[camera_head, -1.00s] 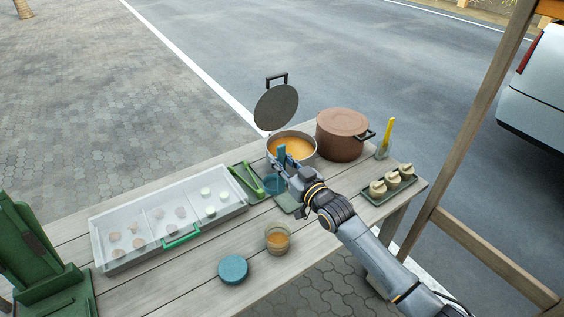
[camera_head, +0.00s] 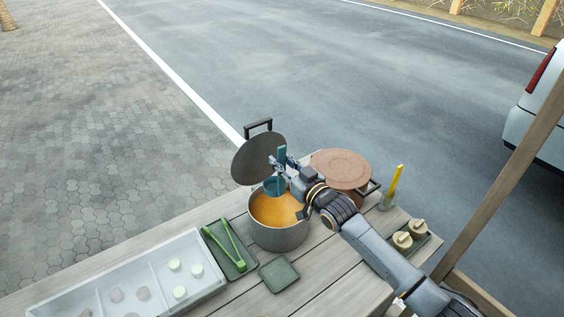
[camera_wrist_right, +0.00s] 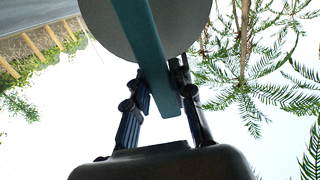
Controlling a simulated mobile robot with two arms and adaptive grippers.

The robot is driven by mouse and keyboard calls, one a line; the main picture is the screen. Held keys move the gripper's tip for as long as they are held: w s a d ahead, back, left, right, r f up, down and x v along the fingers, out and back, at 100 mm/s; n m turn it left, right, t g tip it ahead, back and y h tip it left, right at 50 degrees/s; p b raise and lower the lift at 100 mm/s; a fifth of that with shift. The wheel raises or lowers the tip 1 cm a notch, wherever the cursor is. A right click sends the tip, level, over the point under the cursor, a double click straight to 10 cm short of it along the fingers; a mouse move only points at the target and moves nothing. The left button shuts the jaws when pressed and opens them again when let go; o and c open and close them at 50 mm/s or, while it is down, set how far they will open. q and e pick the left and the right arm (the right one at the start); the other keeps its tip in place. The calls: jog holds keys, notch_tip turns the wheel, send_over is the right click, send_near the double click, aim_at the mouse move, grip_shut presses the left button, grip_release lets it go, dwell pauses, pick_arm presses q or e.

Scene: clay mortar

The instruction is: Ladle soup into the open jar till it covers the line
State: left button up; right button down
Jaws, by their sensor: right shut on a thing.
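My right gripper (camera_head: 285,166) is shut on the teal ladle's handle, which stands upright. The ladle (camera_head: 273,187) has its cup at the far inside of the open soup pot (camera_head: 279,238), over or in the orange soup (camera_head: 276,211); I cannot tell how deep. In the right wrist view the teal handle (camera_wrist_right: 148,45) runs between the fingers (camera_wrist_right: 158,100). The open jar is outside the current views. My left gripper is not in view.
The pot's lid (camera_head: 257,159) stands open behind it. A brown lidded pot (camera_head: 341,168) is close on the right. Green tongs on a tray (camera_head: 240,262), a small empty tray (camera_head: 279,274), a clear case (camera_head: 190,250) and a cup with a yellow-handled tool (camera_head: 388,202) stand around.

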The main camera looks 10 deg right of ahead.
aim_at(283, 190)
jog(key=f+b, duration=0.1)
jog(key=f, duration=0.1)
jog(key=f+b, duration=0.1)
jog(key=shift+w+f+b, duration=0.2)
jog(key=shift+f+b, duration=0.1)
jog(key=shift+f, duration=0.1)
notch_tip(283, 190, down, 2)
jog(key=shift+s+f+b, duration=0.1)
jog(key=shift+f+b, duration=0.05)
jog(key=shift+b, duration=0.75)
notch_tip(283, 190, down, 3)
jog(key=shift+f+b, duration=0.2)
jog(key=shift+b, duration=1.05)
jog(key=shift+f+b, duration=0.6)
jog(key=shift+f, duration=0.15)
jog(key=shift+r, duration=0.15)
jog(key=shift+r+p, duration=4.8)
jog(key=shift+r, duration=0.6)
jog(key=shift+d, duration=0.1)
